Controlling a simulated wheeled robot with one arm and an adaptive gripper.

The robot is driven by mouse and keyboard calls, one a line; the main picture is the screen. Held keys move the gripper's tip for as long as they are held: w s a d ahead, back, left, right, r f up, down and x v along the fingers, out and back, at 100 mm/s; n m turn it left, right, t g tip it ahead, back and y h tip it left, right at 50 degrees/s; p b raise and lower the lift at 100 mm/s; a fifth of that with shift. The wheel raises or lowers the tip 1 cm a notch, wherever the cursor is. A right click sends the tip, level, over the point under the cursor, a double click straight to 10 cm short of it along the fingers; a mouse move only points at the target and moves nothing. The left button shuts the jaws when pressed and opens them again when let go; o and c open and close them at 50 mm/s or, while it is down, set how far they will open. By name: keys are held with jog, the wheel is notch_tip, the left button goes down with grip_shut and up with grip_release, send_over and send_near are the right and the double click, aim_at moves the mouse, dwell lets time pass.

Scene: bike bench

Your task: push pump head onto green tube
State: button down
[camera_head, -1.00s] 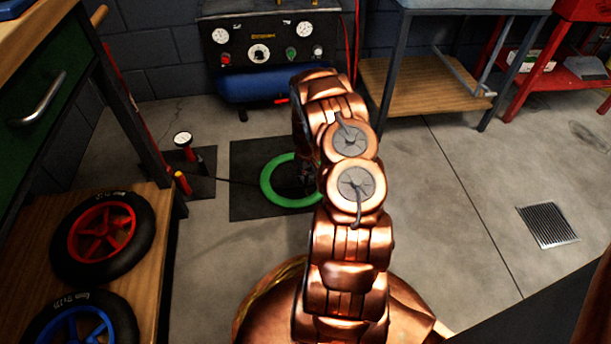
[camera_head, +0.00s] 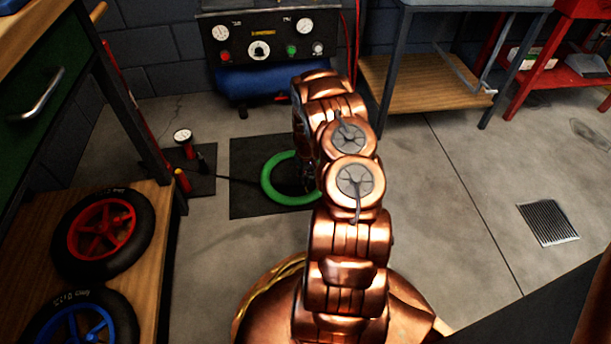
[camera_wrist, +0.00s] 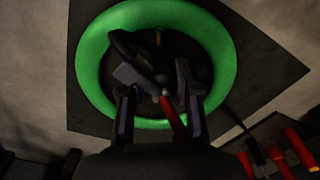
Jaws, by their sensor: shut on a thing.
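The green tube (camera_head: 272,188) lies as a ring flat on a dark mat in the head view. It fills the upper middle of the wrist view (camera_wrist: 90,65). A small brass-coloured valve (camera_wrist: 157,39) shows inside the ring's far side. My gripper (camera_wrist: 160,98) is over the ring, shut on the pump head (camera_wrist: 168,108), a red and grey piece between the fingers. I cannot tell whether head and valve touch. My arm mostly hides the gripper in the head view.
The red floor pump with a gauge (camera_head: 183,138) stands left of the mat (camera_head: 240,150), its dark hose (camera_head: 228,182) running toward the ring. A wooden shelf (camera_head: 165,240) with two wheels is at left. A compressor (camera_head: 262,60) stands behind.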

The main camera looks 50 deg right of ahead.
jog(key=shift+f, duration=0.2)
jog(key=c, duration=0.7)
grip_release()
jog(key=shift+c, duration=0.2)
notch_tip(320, 180, up, 12)
jog(key=shift+d, duration=0.1)
